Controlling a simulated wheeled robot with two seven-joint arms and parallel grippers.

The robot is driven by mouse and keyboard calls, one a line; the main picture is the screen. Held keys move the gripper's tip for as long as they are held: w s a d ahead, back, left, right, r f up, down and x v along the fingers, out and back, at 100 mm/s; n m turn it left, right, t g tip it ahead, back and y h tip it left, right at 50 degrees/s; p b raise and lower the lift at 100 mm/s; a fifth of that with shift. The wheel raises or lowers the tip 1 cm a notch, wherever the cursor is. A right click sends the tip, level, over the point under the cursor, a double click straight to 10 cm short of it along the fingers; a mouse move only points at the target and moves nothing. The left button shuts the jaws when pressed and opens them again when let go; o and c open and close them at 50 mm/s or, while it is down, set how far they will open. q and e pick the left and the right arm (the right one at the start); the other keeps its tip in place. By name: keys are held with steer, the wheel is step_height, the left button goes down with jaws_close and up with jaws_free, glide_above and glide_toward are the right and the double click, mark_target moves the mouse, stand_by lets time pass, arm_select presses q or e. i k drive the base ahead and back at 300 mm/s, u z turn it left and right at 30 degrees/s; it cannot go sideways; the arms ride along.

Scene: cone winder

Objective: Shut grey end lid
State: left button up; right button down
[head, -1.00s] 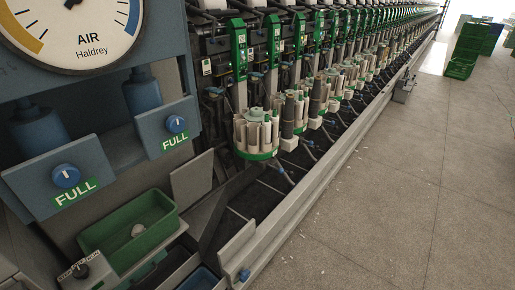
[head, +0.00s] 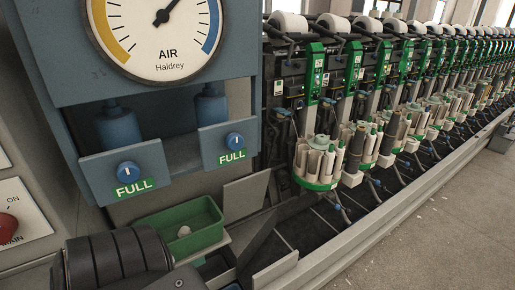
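I cannot tell for sure which part is the grey end lid. In the head view a flat grey plate (head: 246,194) stands tilted up at the near end of the winder's trough, to the right of the green bin. A second, dark grey plate (head: 258,234) slants beside it, and a paler plate (head: 275,271) stands lower at the front. Neither gripper is in view. A dark ribbed part at the lower left appears to be a link of my arm; its hand is not visible.
A green bin (head: 196,236) holding a pale lump sits left of the plates. Above are a blue housing with an air gauge (head: 163,30) and two FULL boxes (head: 129,170). Round bobbin holders (head: 318,165) line the trough. The floor (head: 420,240) at right is clear.

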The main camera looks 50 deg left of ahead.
mark_target(245, 195)
steer(key=z, duration=0.05)
steer(key=i, duration=0.95)
steer(key=u, duration=3.4)
